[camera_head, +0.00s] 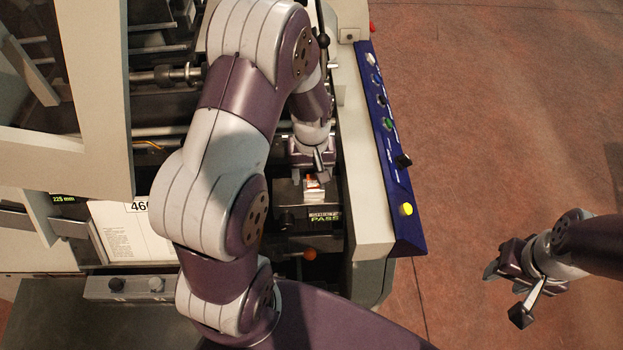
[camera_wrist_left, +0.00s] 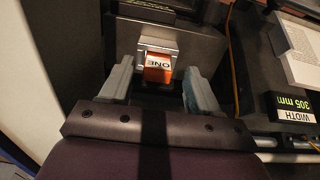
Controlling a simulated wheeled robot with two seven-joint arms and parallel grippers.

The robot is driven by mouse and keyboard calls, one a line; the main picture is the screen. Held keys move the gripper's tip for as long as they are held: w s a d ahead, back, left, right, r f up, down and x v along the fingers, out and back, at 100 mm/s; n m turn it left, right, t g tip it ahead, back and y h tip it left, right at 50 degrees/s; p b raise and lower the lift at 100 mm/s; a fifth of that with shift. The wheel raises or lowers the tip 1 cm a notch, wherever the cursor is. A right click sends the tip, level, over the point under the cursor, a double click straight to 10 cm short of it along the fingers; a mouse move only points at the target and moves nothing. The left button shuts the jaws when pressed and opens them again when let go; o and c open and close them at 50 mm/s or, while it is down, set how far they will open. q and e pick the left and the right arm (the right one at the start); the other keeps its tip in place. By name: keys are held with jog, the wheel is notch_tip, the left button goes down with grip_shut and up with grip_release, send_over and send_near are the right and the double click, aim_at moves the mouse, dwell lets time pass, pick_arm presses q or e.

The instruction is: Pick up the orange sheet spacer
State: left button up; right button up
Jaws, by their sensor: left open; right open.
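In the left wrist view the open fingers of my left gripper (camera_wrist_left: 154,88) stand on either side of the spacer, with gaps between. My right gripper (camera_head: 512,287) is open and empty over the floor at the right.
A blue control panel (camera_head: 390,150) with buttons runs along the machine's right side.

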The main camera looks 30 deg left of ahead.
pick_arm(q)
jog(key=shift+d+f, duration=0.35)
jog(key=shift+f, duration=0.1)
jog(key=shift+a, duration=0.2)
jog(key=c, duration=1.1)
jog(key=shift+d, duration=0.1)
jog(key=shift+c, duration=0.2)
jog(key=shift+r, duration=0.1)
